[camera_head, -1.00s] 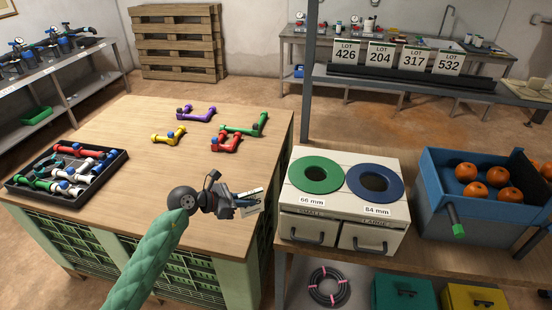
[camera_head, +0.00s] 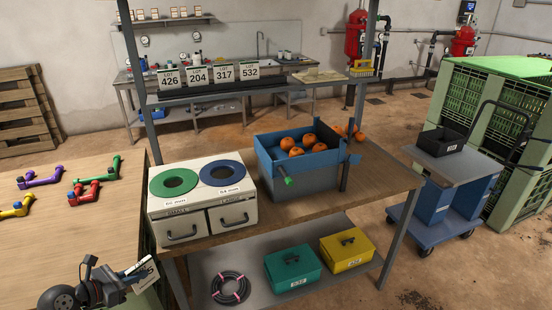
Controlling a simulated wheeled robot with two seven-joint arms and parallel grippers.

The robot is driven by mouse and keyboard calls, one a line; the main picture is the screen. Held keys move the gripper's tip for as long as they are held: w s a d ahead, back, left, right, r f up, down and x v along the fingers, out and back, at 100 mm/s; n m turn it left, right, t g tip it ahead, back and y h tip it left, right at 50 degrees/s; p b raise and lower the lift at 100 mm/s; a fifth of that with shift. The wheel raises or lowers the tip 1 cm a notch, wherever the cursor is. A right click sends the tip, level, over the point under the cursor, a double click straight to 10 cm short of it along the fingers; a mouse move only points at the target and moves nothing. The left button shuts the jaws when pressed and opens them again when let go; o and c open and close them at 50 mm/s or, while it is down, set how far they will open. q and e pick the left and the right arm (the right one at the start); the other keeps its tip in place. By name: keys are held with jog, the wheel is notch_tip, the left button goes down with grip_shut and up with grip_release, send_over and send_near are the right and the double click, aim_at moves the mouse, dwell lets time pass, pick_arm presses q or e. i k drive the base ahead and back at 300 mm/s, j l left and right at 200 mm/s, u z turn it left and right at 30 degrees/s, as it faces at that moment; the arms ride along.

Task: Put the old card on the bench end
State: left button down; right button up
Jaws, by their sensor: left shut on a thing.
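My left gripper (camera_head: 122,284) is at the lower left of the head view, in front of the wooden table's right edge. It is shut on a white card (camera_head: 145,272) with dark print, held tilted; its number is too small and partly hidden to read. The bench (camera_head: 385,183) runs across the middle, and its bare right end lies beyond the blue crate, well to the right of the gripper. Lot cards 426 (camera_head: 169,78), 204 (camera_head: 198,75), 317 (camera_head: 223,72) and 532 (camera_head: 249,70) stand on the dark rail above the bench. My right gripper is not in view.
A white sorter box (camera_head: 204,215) with green and blue rings and a blue crate (camera_head: 300,178) of oranges stand on the bench. More oranges (camera_head: 358,136) show behind the crate. Posts rise from the bench. A trolley (camera_head: 455,165) stands to its right.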

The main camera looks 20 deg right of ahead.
aim_at(373, 174)
jog(key=l+z, duration=0.15)
jog(key=z, duration=2.9)
jog(key=i+j+z, duration=0.1)
jog(key=i+j, duration=0.25)
jog(key=i, duration=0.25)
jog(key=i+j+z, duration=0.1)
jog(key=i+j, duration=0.3)
jog(key=i, duration=0.9)
jog(key=i+j, duration=0.15)
jog(key=i, duration=0.6)
jog(key=i+u, duration=0.35)
jog(key=u, duration=0.15)
jog(key=i+l+u, duration=0.2)
jog(key=u, duration=0.25)
jog(key=i+u, duration=0.1)
jog(key=u, duration=2.85)
